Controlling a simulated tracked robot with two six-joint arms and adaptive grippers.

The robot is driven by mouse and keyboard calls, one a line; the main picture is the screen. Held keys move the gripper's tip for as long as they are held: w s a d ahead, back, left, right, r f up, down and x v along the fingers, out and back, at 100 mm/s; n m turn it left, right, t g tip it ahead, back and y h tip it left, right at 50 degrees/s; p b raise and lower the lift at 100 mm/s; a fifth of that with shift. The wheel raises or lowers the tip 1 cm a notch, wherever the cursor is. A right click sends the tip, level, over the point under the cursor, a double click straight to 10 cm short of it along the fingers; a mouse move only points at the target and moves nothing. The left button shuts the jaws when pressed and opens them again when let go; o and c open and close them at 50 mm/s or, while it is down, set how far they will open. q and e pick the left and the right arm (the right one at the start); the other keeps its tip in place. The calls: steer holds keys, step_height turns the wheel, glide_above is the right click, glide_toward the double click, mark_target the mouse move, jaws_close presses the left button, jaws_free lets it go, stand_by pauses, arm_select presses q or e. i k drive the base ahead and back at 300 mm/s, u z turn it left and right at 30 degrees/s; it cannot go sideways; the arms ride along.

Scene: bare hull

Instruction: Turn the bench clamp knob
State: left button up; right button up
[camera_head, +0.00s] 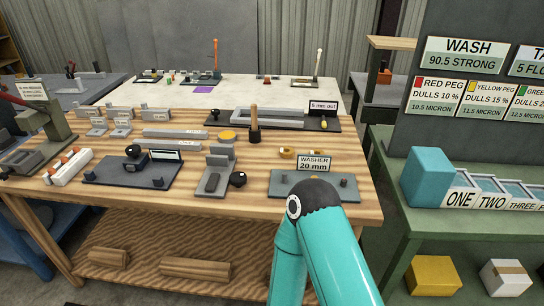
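A grey clamp-like block (216,158) stands near the front edge of the wooden bench, with a round black knob (238,179) at its lower right side. I take this to be the bench clamp. Another black knob (133,151) sits on a dark plate fixture to its left. One teal arm of mine rises from the bottom, right of the clamp, and covers part of the bench's front edge. Its gripper does not show. No gripper of mine is in view, and nothing is seen touching either knob.
A plate with a sign reading WASHER 20 mm (314,164) lies right of the clamp. A wooden-handled tool (254,120) stands upright behind it. A white block with red tops (68,167) is at the left. A green table (400,240) with a teal cube (429,177) stands at the right.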

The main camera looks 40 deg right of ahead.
mark_target(237, 179)
steer(key=z, duration=0.15)
steer(key=i, duration=0.9)
steer(key=z, duration=0.2)
